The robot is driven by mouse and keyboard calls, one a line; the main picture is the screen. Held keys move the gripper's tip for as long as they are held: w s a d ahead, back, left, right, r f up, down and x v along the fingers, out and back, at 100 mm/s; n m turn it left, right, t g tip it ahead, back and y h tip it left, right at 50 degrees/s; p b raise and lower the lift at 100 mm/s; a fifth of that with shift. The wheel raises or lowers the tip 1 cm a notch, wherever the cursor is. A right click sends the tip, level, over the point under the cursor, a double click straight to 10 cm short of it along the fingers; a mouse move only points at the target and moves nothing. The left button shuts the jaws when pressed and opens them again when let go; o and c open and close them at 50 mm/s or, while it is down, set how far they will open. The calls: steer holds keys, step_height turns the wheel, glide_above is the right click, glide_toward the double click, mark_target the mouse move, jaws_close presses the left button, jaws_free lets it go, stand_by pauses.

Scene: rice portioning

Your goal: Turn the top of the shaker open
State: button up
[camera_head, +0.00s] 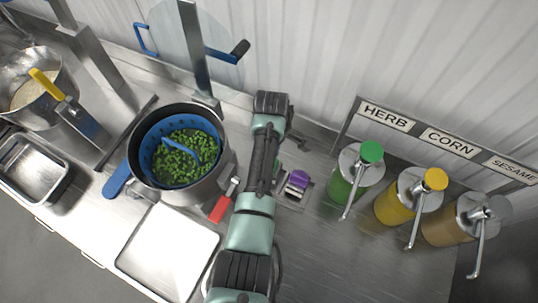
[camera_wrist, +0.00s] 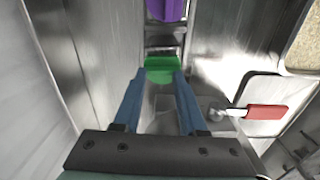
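In the wrist view, a small shaker with a green top (camera_wrist: 162,65) is between the tips of my gripper (camera_wrist: 161,77). The two blue fingers flank the green top and it fills the gap between them, so the gripper looks shut on it. The shaker's body below is mostly hidden, and I cannot tell whether the top is turned. In the head view, my arm hides this shaker and the fingertips. A purple-topped shaker (camera_head: 298,180) stands just right of my arm; its purple top (camera_wrist: 166,8) also shows beyond the green one in the wrist view.
Green (camera_head: 350,185), yellow (camera_head: 395,205) and brown (camera_head: 448,228) pump bottles stand right, near the label sign (camera_head: 346,122).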

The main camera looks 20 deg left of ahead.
steer(key=shift+s+f, duration=0.6)
steer(key=shift+f, duration=0.05)
steer(key=r+p, duration=0.1)
steer(key=r, duration=0.1)
steer(key=r+p, duration=0.3)
steer(key=p, duration=0.1)
steer(key=shift+w+a+r, duration=0.1)
steer(key=shift+w+r, duration=0.15)
steer(key=shift+r, duration=0.15)
steer(key=shift+w+r, duration=0.1)
steer(key=shift+r, duration=1.2)
